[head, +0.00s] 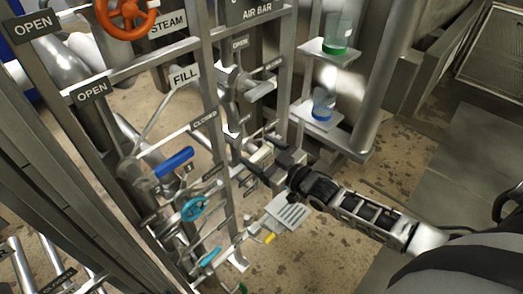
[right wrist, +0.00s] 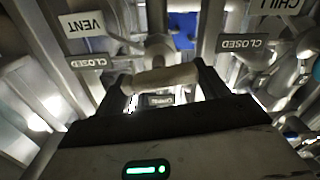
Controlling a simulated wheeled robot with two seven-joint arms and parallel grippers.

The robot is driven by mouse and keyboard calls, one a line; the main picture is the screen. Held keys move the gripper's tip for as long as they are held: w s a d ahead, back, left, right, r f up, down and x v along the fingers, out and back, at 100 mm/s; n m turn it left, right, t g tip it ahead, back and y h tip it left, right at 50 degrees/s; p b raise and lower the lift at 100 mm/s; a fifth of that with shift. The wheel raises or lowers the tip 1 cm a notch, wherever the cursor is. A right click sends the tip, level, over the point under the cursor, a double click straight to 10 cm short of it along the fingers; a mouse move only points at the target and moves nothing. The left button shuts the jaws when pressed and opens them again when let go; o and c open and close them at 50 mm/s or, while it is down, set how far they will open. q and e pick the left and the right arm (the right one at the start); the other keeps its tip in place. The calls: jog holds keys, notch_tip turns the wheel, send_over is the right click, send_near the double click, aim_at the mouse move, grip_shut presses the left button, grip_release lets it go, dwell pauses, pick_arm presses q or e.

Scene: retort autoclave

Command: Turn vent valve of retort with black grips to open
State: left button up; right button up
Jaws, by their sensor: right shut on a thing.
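In the right wrist view, a VENT sign (right wrist: 82,25) hangs at the upper left, with a small CLOSED plate (right wrist: 88,62) below it. A pale, rounded valve handle (right wrist: 160,78) lies crosswise between the fingers of my right gripper (right wrist: 162,86), which is shut on it. In the head view my right gripper (head: 262,162) reaches in from the right to the pipe frame; its fingers and the handle there are small and partly hidden. The retort's black grips cannot be made out. My left gripper is not in view.
A steel pipe frame (head: 208,75) carries an orange handwheel (head: 126,14), a blue lever (head: 174,162) and a teal handwheel (head: 194,208) close by. Shelves with a green-bottomed container (head: 338,36) and a blue one (head: 323,104) stand behind my right gripper.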

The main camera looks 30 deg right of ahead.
jog(key=shift+a+n+p, duration=0.1)
jog(key=shift+n+p, duration=0.25)
jog(key=shift+n, duration=1.55)
jog(key=o, duration=1)
jog(key=shift+s, duration=0.1)
jog(key=v, duration=1.6)
jog(key=shift+f+p, duration=0.1)
jog(key=shift+p, duration=0.2)
